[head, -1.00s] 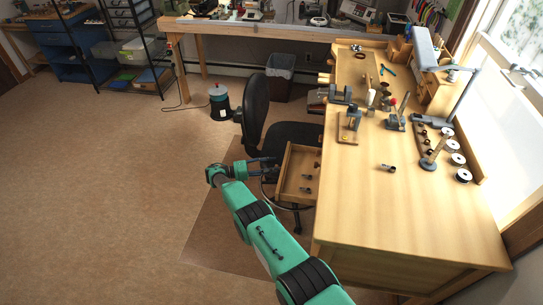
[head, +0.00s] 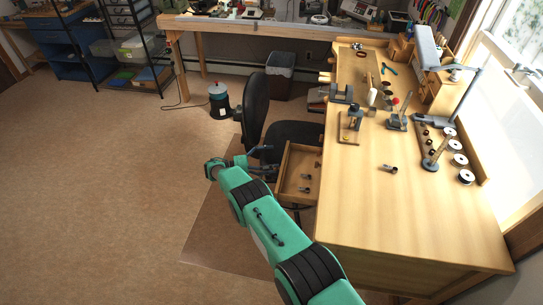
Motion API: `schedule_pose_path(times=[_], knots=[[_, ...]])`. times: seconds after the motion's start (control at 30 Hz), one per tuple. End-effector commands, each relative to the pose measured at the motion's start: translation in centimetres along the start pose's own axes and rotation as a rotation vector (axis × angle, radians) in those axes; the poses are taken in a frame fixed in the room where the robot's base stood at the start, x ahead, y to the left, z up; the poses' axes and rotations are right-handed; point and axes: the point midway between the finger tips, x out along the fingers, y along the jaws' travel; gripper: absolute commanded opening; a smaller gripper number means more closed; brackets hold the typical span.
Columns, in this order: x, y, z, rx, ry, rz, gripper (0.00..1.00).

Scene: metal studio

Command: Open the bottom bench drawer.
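The wooden workbench (head: 410,210) stands on the right. One drawer (head: 286,178) sticks out of its left side, pulled out, with a few small dark items inside. I cannot tell whether it is the bottom one; any drawers below are hidden by the bench top, this drawer and my arm. My gripper (head: 268,161) is just left of the drawer's front, with its dark fingers apart and pointing right towards it. Nothing shows between the fingers. I cannot tell whether a finger touches the drawer front.
A black office chair (head: 256,108) stands just behind the drawer and my gripper, its seat close to the bench. A brown floor mat (head: 215,235) lies below. A bin (head: 279,75) and a small round container (head: 219,101) stand farther back. The floor at left is clear.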

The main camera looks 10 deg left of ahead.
Motion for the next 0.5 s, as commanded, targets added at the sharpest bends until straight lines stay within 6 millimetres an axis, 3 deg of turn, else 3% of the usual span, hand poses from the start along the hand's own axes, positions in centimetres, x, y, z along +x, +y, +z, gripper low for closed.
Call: schedule_pose_path(times=[0.03, 0.5], knots=[[-0.8, 4.7, -1.0, 0.046, -0.007, 0.012, 0.80], [-1.0, 5.8, -1.0, 0.044, -0.005, 0.012, 0.80]])
